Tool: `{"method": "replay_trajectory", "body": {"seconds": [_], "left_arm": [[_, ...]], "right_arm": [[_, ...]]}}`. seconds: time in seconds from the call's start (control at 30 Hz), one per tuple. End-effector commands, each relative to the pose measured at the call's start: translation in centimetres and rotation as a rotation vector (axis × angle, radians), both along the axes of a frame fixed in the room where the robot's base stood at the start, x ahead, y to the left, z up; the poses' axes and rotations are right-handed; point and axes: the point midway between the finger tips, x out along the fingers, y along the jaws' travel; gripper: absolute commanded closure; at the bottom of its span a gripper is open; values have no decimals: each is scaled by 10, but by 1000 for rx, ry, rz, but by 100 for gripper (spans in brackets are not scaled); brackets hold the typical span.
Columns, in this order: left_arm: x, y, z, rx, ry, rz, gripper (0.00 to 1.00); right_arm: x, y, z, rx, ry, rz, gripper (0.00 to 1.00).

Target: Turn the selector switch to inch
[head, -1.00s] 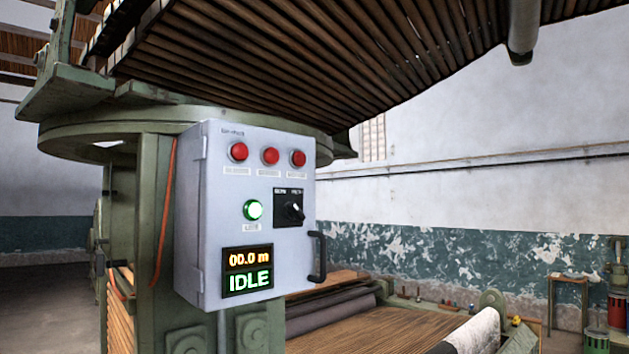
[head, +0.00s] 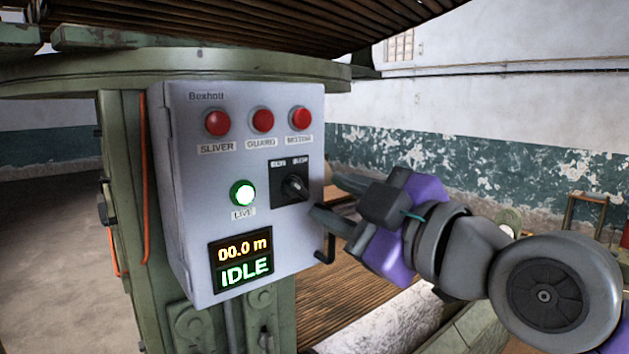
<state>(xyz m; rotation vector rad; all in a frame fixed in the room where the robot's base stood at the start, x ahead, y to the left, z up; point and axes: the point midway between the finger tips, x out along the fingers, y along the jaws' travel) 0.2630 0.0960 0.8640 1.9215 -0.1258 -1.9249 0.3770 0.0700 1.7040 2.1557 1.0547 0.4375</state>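The selector switch (head: 294,187) is a black rotary knob on a black square plate, at the right of a grey control box. Two small labels stand above the knob; they are too blurred to read surely. The knob's pointer appears tilted, but I cannot tell which label it points to. The display (head: 243,261) reads "00.0 m" and "IDLE". My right gripper (head: 326,198) comes in from the right, its two dark fingers apart, one above the other. My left gripper is not in view.
The control box (head: 190,200) carries three red lamps (head: 262,120) labelled SLIVER, GUARD and a blurred word, and a lit green LIVE lamp (head: 243,194). A black door handle (head: 325,250) lies just below my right gripper. An orange cable (head: 145,190) runs along the left.

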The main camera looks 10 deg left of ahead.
Motion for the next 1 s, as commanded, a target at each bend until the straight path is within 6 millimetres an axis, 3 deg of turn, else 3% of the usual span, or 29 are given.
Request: {"method": "replay_trajectory", "body": {"seconds": [0.3, 0.7, 0.93, 1.0], "left_arm": [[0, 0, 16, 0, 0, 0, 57], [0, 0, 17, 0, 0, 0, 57], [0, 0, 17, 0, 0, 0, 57], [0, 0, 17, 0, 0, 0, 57]], "right_arm": [[30, 38, 0, -1, 3, -1, 61], [36, 45, -1, 1, 2, -2, 61], [36, 45, -1, 1, 3, -2, 96], [36, 45, -1, 1, 3, -2, 100]]}}
